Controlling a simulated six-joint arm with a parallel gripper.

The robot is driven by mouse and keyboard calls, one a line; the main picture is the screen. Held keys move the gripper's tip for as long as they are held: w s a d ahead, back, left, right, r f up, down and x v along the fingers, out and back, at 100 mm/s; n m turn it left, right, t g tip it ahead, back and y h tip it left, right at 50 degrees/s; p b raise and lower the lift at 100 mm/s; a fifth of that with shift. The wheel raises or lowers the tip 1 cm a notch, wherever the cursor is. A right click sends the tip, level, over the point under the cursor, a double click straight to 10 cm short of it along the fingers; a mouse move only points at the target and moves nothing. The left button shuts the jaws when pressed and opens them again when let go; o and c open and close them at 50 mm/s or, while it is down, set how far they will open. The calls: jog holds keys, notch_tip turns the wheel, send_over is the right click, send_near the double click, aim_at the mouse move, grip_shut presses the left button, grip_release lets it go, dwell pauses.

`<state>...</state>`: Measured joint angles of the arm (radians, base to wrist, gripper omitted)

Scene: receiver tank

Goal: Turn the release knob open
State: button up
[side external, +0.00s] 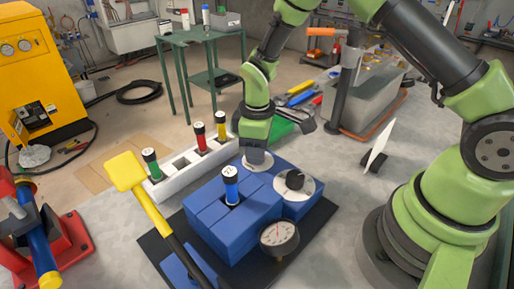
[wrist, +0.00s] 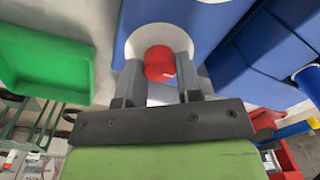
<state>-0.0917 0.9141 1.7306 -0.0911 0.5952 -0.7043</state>
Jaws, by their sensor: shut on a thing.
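A red knob (wrist: 159,64) sits at the centre of a white disc (wrist: 178,38) on the blue tank block (side external: 238,222). My gripper (wrist: 160,72) is shut on the red knob, one finger on each side of it. In the side view my gripper (side external: 257,150) points down at this disc (side external: 258,162), at the back of the block, and hides the knob. A black knob (side external: 295,180) on another white disc is to the right. A round gauge (side external: 278,236) stands at the block's front right.
A blue-labelled cylinder (side external: 231,186) stands upright in the block. A white rack (side external: 188,163) with green, red and yellow cylinders is behind left. A yellow-handled lever (side external: 138,185) rises at the block's left. A green tray (wrist: 48,58) lies near my gripper.

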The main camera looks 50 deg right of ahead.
dwell(0.4)
jog(key=o, duration=0.9)
jog(key=shift+o, duration=0.2)
jog(key=shift+r, duration=0.1)
notch_tip(320, 180, up, 10)
jog(key=shift+d, duration=0.15)
jog(key=shift+w, duration=0.1)
jog(key=s+r+m+t, duration=0.45)
jog(key=s+r, duration=0.35)
jog(key=r, duration=0.4)
jog(key=s+r+m+t+y, duration=0.1)
jog(key=s+r+m+t, duration=0.2)
jog(key=s+m, duration=0.3)
jog(key=s, duration=0.5)
jog(key=shift+d+r+y, duration=0.15)
jog(key=shift+d+y, duration=0.15)
